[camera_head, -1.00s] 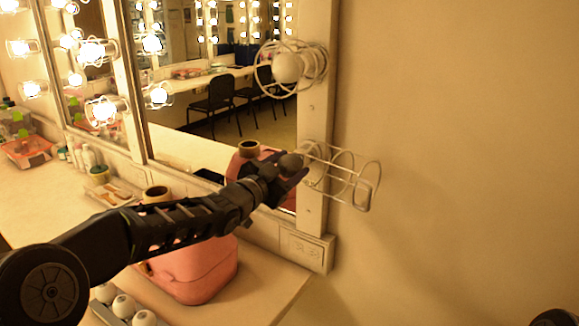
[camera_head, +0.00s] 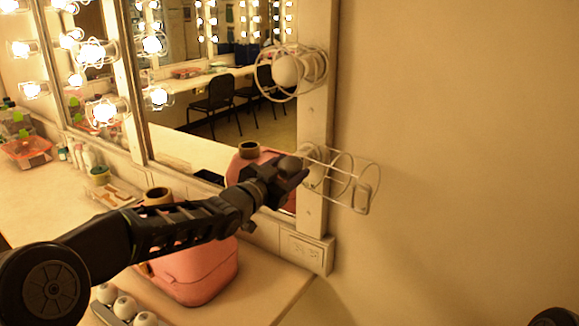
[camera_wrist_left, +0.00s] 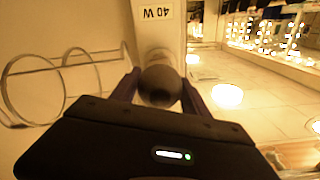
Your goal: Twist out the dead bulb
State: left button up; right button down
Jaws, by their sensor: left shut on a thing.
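My left gripper (camera_head: 292,172) is at the lower lamp place on the mirror's right post. In the left wrist view its fingers close on both sides of a dark grey bulb (camera_wrist_left: 160,86). The wire cage (camera_head: 345,180) of this lamp sticks out to the right of the post, clear of the fingers. My right gripper is out of view.
An unlit white bulb (camera_head: 288,70) sits in its cage above. A pink case (camera_head: 195,270) stands on the counter under my left arm. Several white bulbs (camera_head: 125,307) sit in a holder at the counter's front. The wall to the right is bare.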

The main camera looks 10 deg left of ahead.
pick_arm(q)
jog(key=shift+n+p, duration=0.9)
jog(key=shift+n, duration=0.9)
jog(key=shift+n+p, duration=0.7)
jog(key=shift+n, duration=0.2)
jog(key=shift+n+p, duration=0.7)
jog(key=shift+n, duration=0.6)
jog(key=shift+n, duration=0.3)
